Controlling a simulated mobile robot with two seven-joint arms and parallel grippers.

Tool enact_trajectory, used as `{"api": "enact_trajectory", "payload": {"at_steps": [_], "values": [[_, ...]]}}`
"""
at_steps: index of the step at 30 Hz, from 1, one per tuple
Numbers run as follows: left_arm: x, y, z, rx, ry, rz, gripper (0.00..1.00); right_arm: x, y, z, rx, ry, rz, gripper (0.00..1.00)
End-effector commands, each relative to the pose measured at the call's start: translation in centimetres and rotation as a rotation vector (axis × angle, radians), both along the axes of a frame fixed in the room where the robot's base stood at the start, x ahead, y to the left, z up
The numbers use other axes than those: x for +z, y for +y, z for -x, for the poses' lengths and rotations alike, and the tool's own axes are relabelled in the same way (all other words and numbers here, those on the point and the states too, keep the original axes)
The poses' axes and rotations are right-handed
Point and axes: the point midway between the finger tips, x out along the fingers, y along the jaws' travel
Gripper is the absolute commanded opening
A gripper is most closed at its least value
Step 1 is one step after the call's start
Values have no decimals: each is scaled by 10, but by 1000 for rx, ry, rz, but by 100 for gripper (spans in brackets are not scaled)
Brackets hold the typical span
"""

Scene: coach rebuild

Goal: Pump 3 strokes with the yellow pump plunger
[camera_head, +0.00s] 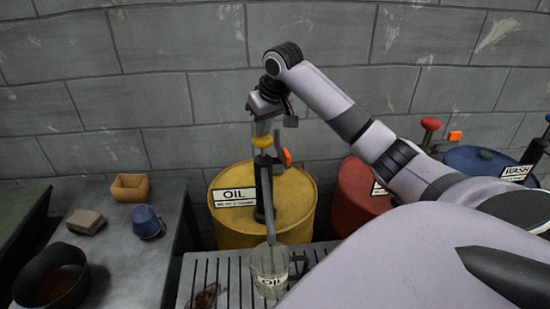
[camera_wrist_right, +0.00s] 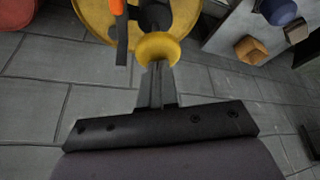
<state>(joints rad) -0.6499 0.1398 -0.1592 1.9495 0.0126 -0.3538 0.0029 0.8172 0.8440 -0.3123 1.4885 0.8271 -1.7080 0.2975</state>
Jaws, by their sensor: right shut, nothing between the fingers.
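The yellow pump plunger knob (camera_head: 262,141) tops the dark pump on the yellow oil drum (camera_head: 300,208). My right gripper (camera_head: 263,130) is shut and empty, pointing down at the top of the knob. In the right wrist view the closed fingertips (camera_wrist_right: 156,72) meet the outline of the yellow knob (camera_wrist_right: 158,48); whether they touch it I cannot tell. The pump's spout slopes down to a clear jar (camera_head: 268,265) labelled OIL. My left gripper is out of view.
An orange tab (camera_head: 287,157) sticks out beside the pump. A red drum (camera_head: 355,195) and a blue drum (camera_head: 480,160) stand to the right. The jar is on a slatted grey bench (camera_head: 232,275). A side table (camera_head: 125,255) holds a blue cup, an orange box and a dark pan.

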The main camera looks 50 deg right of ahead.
Motion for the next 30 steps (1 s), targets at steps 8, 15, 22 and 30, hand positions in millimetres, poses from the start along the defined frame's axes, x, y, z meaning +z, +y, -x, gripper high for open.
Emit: {"api": "enact_trajectory", "payload": {"at_steps": [8, 15, 22, 30], "values": [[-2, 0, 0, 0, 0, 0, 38, -15, 1, 1, 2, 11, -2, 0], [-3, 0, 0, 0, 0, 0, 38, -24, 2, 1, 2, 14, -3, 0], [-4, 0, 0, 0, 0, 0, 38, -30, 2, 2, 2, 15, -3, 0], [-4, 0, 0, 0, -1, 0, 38, -31, 2, 2, 4, 16, -3, 0]]}}
